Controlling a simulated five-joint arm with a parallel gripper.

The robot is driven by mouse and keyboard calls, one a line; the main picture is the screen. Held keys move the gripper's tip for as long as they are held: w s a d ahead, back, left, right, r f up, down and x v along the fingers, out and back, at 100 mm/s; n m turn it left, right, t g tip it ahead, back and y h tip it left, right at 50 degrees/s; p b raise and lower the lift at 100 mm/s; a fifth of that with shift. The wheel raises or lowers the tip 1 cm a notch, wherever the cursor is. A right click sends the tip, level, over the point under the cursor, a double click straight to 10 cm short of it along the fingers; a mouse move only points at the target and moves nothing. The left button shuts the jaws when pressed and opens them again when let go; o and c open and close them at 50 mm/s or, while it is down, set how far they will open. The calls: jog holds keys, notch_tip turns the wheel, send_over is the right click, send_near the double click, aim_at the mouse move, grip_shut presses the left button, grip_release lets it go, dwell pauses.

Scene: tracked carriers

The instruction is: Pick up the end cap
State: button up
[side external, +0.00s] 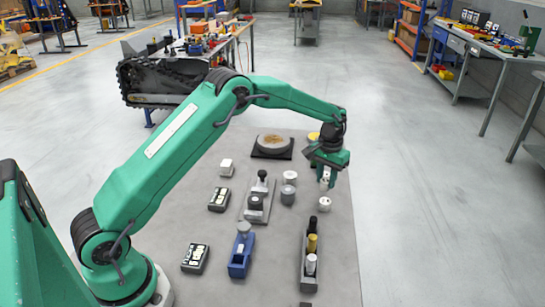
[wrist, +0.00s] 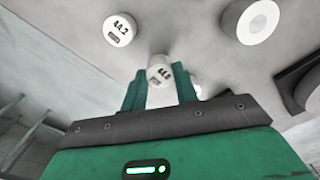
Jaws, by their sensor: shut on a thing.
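A small white cap with dark printing on its end (wrist: 159,75) sits between the two green fingers of my gripper (wrist: 158,92) in the wrist view. My gripper is shut on it. In the side view my gripper (side external: 327,172) points down over the right part of the grey table, with a white part between its fingers, mostly hidden. A second white cap marked like "4A.2" (wrist: 118,30) is apart from the fingers, upper left in the wrist view. A white cap (side external: 325,204) stands on the table just below my gripper in the side view.
A round disc on a black stand (side external: 272,146) and a yellow round part (side external: 313,136) lie behind. A grey rack with several cylinders (side external: 309,262) and a blue holder (side external: 241,255) are in front. The table's right strip is clear.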

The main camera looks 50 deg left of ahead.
jog(key=s+d+r, duration=0.5)
jog(key=d+r, duration=0.3)
jog(key=d, duration=0.2)
jog(key=shift+s+r, duration=0.3)
jog(key=shift+r, duration=0.05)
dwell(0.3)
jog(key=s+a+r, duration=0.2)
jog(key=s, duration=0.7)
jog(key=s+a+r, duration=0.3)
jog(key=s, duration=0.7)
jog(key=shift+s+r, duration=0.25)
jog(key=shift+s, duration=0.05)
jog(key=shift+a, duration=0.15)
jog(key=w+a+f, duration=0.1)
jog(key=a+f, duration=0.1)
jog(key=a, duration=0.1)
jog(key=w+a+f, duration=0.1)
jog(key=a+f, duration=0.1)
jog(key=a, duration=0.2)
jog(key=w+a+f, duration=0.1)
jog(key=a+f, duration=0.2)
jog(key=a, duration=0.1)
jog(key=shift+w, duration=0.4)
